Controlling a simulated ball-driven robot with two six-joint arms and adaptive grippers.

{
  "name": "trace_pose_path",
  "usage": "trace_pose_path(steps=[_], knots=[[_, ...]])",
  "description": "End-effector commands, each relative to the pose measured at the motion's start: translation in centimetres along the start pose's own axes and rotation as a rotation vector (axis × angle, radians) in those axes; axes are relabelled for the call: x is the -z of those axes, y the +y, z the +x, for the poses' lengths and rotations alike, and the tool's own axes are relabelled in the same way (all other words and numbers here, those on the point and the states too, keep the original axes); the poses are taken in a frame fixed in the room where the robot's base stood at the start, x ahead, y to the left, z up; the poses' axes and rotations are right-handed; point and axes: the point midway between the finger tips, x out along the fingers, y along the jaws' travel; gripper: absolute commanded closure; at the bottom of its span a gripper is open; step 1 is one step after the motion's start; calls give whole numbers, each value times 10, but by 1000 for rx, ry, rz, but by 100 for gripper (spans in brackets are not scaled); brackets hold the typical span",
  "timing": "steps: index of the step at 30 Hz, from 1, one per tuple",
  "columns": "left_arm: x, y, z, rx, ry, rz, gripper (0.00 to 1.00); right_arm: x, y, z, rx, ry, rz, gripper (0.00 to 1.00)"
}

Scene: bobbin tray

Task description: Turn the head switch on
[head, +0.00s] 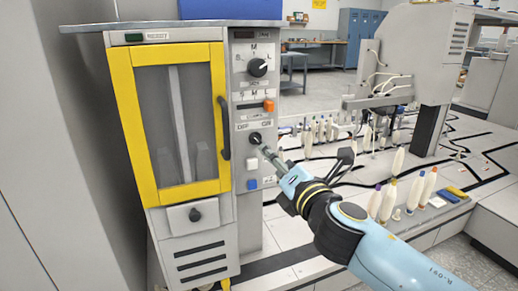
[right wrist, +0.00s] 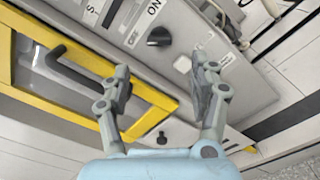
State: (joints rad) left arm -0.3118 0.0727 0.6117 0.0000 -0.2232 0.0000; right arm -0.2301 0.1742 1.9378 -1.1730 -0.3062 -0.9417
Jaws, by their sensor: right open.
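The control panel (head: 243,205) on the machine carries a black rotary knob (head: 255,138) under an OFF/ON label. That knob also shows in the right wrist view (right wrist: 159,37), beside the letters ON. I cannot read which label names the head switch. My right gripper (head: 266,152) is just below and to the right of this knob in the head view. In the right wrist view my right gripper (right wrist: 160,72) is open and empty, its two fingers apart, with the knob beyond the tips and between them. I see no contact. My left gripper is in neither view.
Above are a larger black dial (head: 257,67) and an orange lever (head: 268,104). Below are a white button (head: 251,164) and a blue button (head: 252,184). A yellow-framed door (head: 128,125) with a black handle (head: 224,128) adjoins the panel. Several bobbins (head: 389,200) stand to the right.

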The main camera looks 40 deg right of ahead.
Motion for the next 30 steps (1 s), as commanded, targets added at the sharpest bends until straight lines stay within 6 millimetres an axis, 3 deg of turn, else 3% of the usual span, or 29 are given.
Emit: trace_pose_path(steps=[5, 13, 25, 30], knots=[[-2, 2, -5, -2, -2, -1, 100, -2, 3, 38, -2, -3, 1, 38], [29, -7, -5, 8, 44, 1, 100, -1, 1, 81, 0, 0, 1, 38], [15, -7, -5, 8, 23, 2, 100, 0, 0, 90, 1, 1, 2, 38], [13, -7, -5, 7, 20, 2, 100, 0, 0, 90, 1, 1, 2, 59]])
